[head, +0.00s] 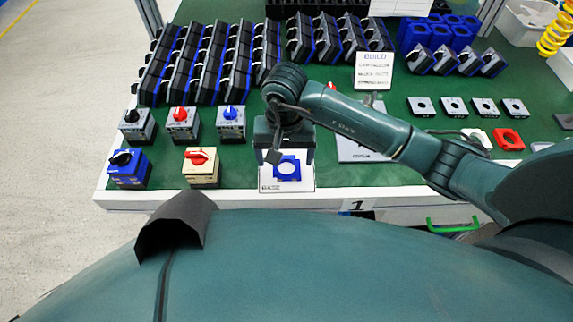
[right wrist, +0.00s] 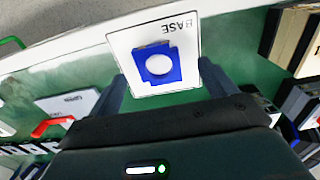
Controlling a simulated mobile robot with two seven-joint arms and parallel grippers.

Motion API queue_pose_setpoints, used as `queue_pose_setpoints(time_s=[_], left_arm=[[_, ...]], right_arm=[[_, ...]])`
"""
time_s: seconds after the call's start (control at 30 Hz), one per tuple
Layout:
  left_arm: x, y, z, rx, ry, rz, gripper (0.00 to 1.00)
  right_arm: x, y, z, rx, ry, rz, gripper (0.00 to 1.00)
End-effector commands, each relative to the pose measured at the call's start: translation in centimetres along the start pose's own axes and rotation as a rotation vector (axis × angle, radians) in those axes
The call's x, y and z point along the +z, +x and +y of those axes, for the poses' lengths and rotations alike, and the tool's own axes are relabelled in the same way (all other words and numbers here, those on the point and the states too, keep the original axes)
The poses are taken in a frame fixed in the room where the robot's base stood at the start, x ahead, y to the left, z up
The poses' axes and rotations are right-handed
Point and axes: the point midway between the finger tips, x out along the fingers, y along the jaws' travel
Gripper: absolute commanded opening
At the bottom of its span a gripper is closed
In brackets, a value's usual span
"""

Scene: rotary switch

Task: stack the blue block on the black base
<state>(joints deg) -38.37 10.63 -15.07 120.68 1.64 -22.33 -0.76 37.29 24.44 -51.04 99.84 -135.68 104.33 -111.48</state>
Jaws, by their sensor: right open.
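The blue block (head: 287,168) is a flat blue piece with a round hole. It lies on a white card (head: 298,187) marked BASE at the table's front edge. The right wrist view shows the blue block (right wrist: 157,64) on the card, between the fingers and apart from them. My right gripper (head: 284,155) is open, pointing down over the card, and holds nothing; its fingers also show in the right wrist view (right wrist: 160,75). I cannot make out a black base under the blue block. My left gripper is not in view.
Rotary switch units (head: 182,122) with black, red and blue knobs stand left of the card. Racks of black and blue housings (head: 210,60) fill the back. A grey plate (head: 352,150) and a red part (head: 508,139) lie to the right. Green tabletop shows between them.

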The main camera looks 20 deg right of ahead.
Motion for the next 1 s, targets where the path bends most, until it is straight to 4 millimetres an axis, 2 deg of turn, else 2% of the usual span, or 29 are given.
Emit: queue_pose_setpoints(time_s=[0.13, 0.23, 0.5, 1.0], left_arm=[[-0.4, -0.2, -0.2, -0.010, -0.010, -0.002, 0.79], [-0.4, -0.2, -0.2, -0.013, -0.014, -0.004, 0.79], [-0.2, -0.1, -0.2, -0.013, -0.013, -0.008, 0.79], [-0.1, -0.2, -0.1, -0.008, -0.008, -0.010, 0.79]], right_arm=[[0.0, 2.3, 0.4, -0.001, 0.003, -0.006, 0.84], [-0.1, 3.3, 0.3, -0.001, 0.001, -0.004, 0.84], [-0.2, 3.7, 0.4, -0.001, 0.000, 0.000, 0.84], [-0.2, 3.6, 0.4, -0.001, 0.001, 0.000, 0.44]])
